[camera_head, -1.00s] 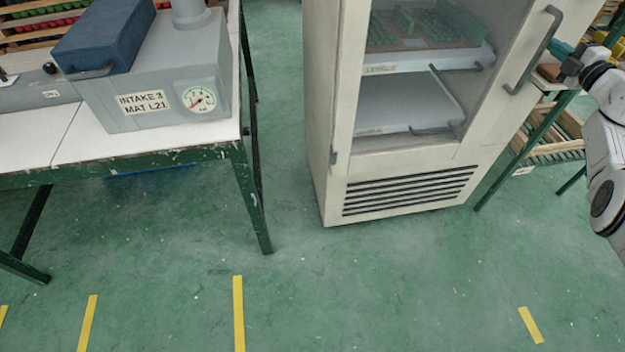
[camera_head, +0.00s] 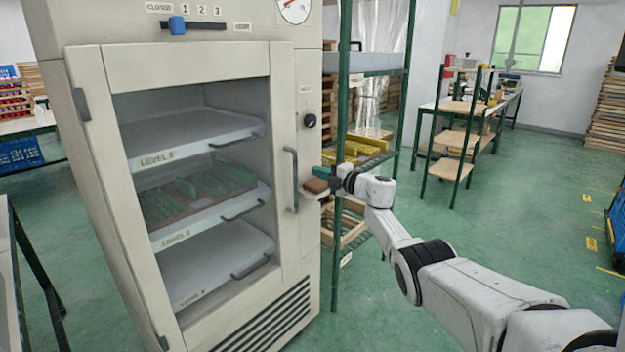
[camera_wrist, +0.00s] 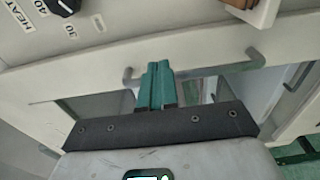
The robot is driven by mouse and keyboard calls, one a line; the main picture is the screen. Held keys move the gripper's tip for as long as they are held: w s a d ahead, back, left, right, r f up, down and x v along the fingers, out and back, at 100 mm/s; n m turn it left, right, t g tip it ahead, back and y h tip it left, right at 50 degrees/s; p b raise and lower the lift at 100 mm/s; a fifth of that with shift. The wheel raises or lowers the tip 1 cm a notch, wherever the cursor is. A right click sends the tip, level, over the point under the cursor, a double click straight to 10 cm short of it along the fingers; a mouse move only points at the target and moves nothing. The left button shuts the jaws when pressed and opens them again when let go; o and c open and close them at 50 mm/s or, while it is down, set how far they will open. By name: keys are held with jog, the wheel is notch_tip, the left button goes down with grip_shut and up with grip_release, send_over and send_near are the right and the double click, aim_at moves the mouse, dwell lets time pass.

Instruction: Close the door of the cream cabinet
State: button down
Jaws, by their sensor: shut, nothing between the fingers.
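The cream cabinet (camera_head: 307,160) stands left of centre in the head view. Its glazed door (camera_head: 86,200) has hinges on the left and a grey bar handle (camera_head: 291,180) on the right. The door looks flush or nearly flush with the frame; I cannot tell if a small gap is left. My gripper (camera_head: 314,180) is at the cabinet's right front, right of the handle. In the wrist view its teal fingers (camera_wrist: 156,82) are together and empty, pointing at the door, with the handle (camera_wrist: 195,74) behind them. I cannot tell whether they touch it.
Inside the cabinet are several pull-out shelves (camera_head: 200,140), one with green pieces. A dark knob (camera_head: 310,120) and a brown block (camera_head: 316,186) on a small ledge are beside the door. A green-framed rack (camera_head: 341,130) stands close behind my arm.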

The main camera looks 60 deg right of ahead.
jog(key=s+d+b, duration=0.4)
jog(key=s+d, duration=0.2)
jog(key=shift+s+f, duration=0.15)
jog(key=shift+s, duration=0.1)
